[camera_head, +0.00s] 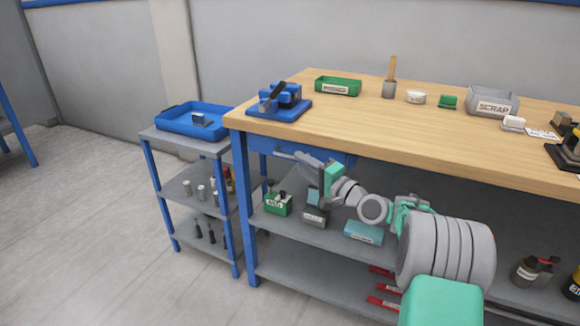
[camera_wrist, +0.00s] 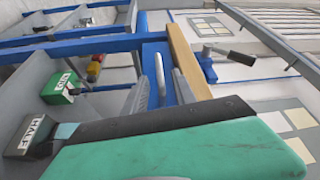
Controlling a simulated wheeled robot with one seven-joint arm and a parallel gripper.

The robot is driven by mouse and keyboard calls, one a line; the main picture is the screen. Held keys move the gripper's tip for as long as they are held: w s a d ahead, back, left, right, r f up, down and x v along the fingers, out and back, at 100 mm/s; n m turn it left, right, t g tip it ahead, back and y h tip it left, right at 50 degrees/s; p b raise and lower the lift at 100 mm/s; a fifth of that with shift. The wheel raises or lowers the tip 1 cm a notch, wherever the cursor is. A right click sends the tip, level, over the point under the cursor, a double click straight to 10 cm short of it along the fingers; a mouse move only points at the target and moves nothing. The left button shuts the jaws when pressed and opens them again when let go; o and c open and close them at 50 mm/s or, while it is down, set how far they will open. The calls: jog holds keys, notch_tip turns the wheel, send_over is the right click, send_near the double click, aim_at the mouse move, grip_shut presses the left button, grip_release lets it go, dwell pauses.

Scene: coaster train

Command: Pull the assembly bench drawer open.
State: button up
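The assembly bench (camera_head: 420,135) has a wooden top and blue legs. Its blue drawer (camera_head: 270,145) sits under the top at the left end and looks closed. In the wrist view the drawer front (camera_wrist: 153,50) is blue, with a pale bar handle (camera_wrist: 160,75). My gripper (camera_head: 303,157) is at the drawer front, just below the bench top. In the wrist view my gripper (camera_wrist: 162,92) has its two grey fingers apart, one on each side of the handle. I cannot tell whether either finger touches it. My gripper hides part of the drawer front in the head view.
A blue vise (camera_head: 280,100) stands on the bench corner above the drawer. A grey cart (camera_head: 190,145) with a blue tray (camera_head: 185,120) stands to the left. A green bin (camera_head: 278,205) and other items fill the shelf below. Open floor lies at front left.

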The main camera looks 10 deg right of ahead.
aim_at(290, 157)
jog(key=x, duration=0.5)
jog(key=shift+w+a+b, duration=0.15)
jog(key=shift+b, duration=0.25)
grip_shut()
dwell(0.9)
